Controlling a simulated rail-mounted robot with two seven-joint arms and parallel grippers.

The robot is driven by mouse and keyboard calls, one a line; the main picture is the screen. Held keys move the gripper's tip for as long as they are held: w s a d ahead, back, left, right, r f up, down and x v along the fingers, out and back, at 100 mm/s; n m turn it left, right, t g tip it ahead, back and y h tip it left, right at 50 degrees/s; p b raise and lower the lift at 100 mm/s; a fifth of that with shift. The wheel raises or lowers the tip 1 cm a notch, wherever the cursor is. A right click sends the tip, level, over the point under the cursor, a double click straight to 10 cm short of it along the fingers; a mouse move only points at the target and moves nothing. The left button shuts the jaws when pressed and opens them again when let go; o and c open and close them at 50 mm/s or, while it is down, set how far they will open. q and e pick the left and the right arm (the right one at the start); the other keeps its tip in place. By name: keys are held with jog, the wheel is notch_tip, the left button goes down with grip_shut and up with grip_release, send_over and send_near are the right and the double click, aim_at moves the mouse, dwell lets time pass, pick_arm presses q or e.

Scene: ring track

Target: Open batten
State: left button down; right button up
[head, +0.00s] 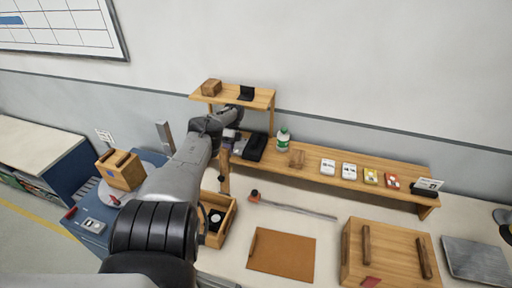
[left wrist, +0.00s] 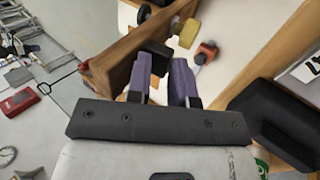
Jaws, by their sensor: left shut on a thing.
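My left gripper (head: 231,140) is at the back of the bench, beside the narrow upright wooden piece (head: 224,172) and under the small raised shelf. In the left wrist view its purple fingers (left wrist: 163,62) are closed on a small dark block (left wrist: 155,52), which touches or lies close to a wooden board (left wrist: 118,62). A dark knob and a yellowish knob (left wrist: 189,33) show beyond the board. The arm hides part of the piece in the head view. I cannot tell for sure which piece is the batten. My right gripper is not in view.
An open wooden box (head: 230,222) stands below the upright piece. A wooden crate (head: 388,258) with two bars is front right.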

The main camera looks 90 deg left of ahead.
pick_arm(q)
jog(key=shift+x, duration=1)
jog(key=c, duration=1.4)
grip_release()
jog(key=shift+s+a+f, duration=0.1)
jog(key=shift+a, duration=0.1)
jog(key=shift+c, duration=0.2)
jog(key=o, duration=0.4)
jog(key=shift+d+f, duration=0.1)
jog(key=shift+d, duration=0.05)
jog(key=shift+c, duration=0.2)
jog(key=r+p, duration=0.1)
jog(key=r, duration=0.1)
jog(key=r+p, duration=0.1)
jog(key=r, duration=0.1)
jog(key=r+p, duration=0.2)
jog(key=shift+w+r, duration=0.25)
jog(key=shift+w, duration=0.05)
jog(key=w+d+r+p, duration=0.6)
jog(key=w, duration=0.3)
jog(key=shift+d+p, duration=0.35)
jog(key=shift+p, duration=0.05)
